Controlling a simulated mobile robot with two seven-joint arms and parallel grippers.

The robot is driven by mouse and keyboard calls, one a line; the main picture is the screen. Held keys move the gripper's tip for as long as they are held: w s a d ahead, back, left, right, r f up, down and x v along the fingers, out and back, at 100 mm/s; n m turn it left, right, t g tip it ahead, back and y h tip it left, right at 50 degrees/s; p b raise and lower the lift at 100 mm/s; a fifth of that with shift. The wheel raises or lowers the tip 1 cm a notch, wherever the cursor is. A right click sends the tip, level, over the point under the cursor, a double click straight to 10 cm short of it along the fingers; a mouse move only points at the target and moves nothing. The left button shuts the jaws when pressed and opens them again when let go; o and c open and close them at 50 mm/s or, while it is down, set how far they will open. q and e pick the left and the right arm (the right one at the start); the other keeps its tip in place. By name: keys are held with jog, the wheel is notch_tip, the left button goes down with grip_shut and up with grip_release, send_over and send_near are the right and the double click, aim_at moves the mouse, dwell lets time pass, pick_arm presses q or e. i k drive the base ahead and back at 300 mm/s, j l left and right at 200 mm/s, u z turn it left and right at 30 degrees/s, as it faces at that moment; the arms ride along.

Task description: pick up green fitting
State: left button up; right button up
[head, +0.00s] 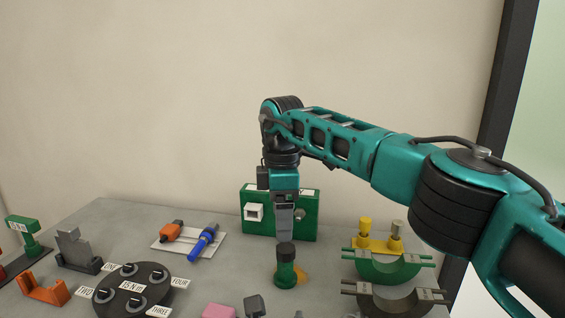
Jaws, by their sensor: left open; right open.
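My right gripper (285,238) comes in from the right and points straight down. Its grey fingers are just above a green fitting (286,274) that stands upright on the grey table, with a dark round top. The fingertips overlap the top of the fitting in the head view, and I cannot tell whether they touch it or straddle it. The gripper is open, though the gap between its fingers is hard to see from this side. My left gripper cannot be made out in this view.
A green box (305,230) stands behind my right gripper. Green and dark half-round saddles (385,270) are to the right. A black round stand (135,295) and a white tray (172,243) with orange and blue tools are to the left. A small yellow piece (302,272) sits beside the fitting.

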aim_at(285, 277)
jog(key=k+j, duration=0.1)
jog(key=k, duration=0.55)
jog(key=k+j, duration=0.1)
jog(key=k, duration=0.5)
